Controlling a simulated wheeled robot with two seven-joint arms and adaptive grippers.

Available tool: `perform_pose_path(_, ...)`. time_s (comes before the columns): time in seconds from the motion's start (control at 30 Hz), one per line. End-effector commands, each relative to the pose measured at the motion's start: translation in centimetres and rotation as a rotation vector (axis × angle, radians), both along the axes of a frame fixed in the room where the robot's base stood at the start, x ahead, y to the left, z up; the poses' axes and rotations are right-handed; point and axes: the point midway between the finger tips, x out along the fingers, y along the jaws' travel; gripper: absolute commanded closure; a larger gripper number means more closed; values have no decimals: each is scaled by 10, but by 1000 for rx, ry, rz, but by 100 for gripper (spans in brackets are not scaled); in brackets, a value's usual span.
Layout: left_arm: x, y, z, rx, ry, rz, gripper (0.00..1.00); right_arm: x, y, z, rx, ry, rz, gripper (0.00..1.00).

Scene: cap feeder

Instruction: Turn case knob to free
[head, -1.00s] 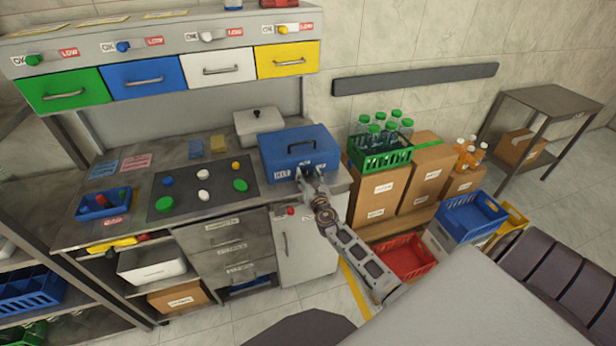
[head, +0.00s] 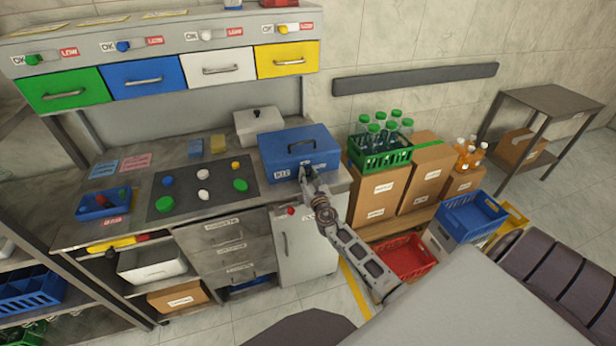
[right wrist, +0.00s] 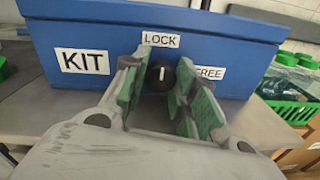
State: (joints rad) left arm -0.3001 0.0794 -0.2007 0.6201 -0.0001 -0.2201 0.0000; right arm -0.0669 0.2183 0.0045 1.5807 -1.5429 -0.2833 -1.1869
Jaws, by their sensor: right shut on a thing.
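The blue case (head: 297,147) marked KIT stands closed at the right end of the worktop. In the right wrist view, its black round knob (right wrist: 160,76) is on the front face, with its white mark pointing up to the LOCK label (right wrist: 160,39). The FREE label (right wrist: 209,73) is to the right of the knob, partly behind a finger. My right gripper (right wrist: 160,84) is shut on the knob, its green-padded fingers on the left and right sides. In the head view the right gripper (head: 306,175) hides the knob. My left gripper is not in view.
A white lidded box (head: 258,126) stands behind the case. A dark mat (head: 222,194) with coloured caps lies to its left. A green crate of bottles (head: 380,154) on cardboard boxes stands close on the right. The cabinet (head: 305,245) is below the case.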

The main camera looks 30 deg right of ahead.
Motion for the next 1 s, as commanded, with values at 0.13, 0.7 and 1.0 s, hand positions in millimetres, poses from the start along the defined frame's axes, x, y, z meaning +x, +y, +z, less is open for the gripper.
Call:
perform_pose_path(0.13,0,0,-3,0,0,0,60,0,0,0,49,-12,0,96)
perform_pose_path(0.7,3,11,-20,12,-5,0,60,0,-1,-1,487,-117,0,96)
perform_pose_path(1.0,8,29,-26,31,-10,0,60,0,-1,-1,766,-184,-1,96)
